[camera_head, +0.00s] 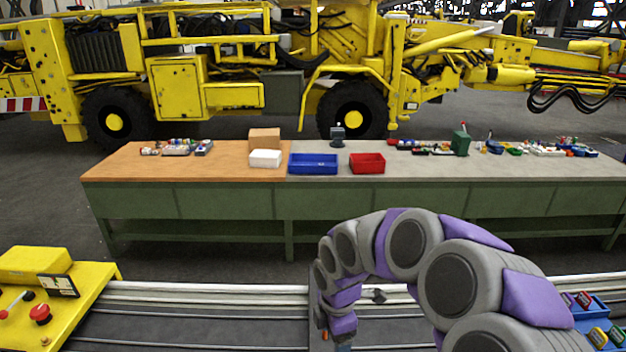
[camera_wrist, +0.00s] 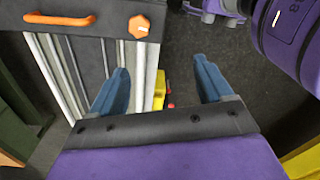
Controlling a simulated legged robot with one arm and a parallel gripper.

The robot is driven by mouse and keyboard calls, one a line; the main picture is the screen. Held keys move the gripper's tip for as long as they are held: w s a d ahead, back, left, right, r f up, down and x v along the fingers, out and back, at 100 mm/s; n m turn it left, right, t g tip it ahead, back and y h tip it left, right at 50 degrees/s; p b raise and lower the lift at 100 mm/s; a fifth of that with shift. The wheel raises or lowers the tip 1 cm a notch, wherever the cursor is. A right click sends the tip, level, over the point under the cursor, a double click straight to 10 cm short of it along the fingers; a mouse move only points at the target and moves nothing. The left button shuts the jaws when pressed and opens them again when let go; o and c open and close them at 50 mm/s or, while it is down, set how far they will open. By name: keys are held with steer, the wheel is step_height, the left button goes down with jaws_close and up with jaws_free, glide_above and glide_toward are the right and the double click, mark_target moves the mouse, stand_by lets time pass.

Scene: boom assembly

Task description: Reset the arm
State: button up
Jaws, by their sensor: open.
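My arm, grey and purple, arches over the conveyor in the head view, with its wrist end pointing down at the lower middle. In the wrist view my gripper (camera_wrist: 160,90) is open, its two blue fingers well apart. Nothing is held between the fingers. Below them show the conveyor's pale rails (camera_wrist: 68,62), dark floor and a bit of yellow with small red parts. In the head view the fingers are mostly cut off by the bottom edge.
The conveyor (camera_head: 200,318) runs across the front. A yellow control panel (camera_head: 70,285) stands at left, blue bins (camera_head: 592,308) at right. Behind is a long workbench (camera_head: 225,172) with a blue bin (camera_head: 313,164), a red bin (camera_head: 367,163) and small parts. A yellow machine (camera_head: 180,85) stands beyond.

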steer(key=s+d+m+b, duration=0.3)
steer(key=s+m, duration=0.4)
steer(key=s, duration=0.2)
steer(key=s+d+f+m+g+b, duration=0.1)
steer(key=s+d+m+b, duration=0.2)
steer(key=s+m, duration=0.4)
steer(key=s+d+f+m+b, duration=0.1)
steer(key=s+d+m+b, duration=0.2)
steer(key=s+m, duration=0.4)
steer(key=s, duration=0.6)
steer(key=shift+s+d+m+g, duration=0.15)
steer(key=shift+s+m+g, duration=0.1)
steer(key=shift+m+g, duration=0.05)
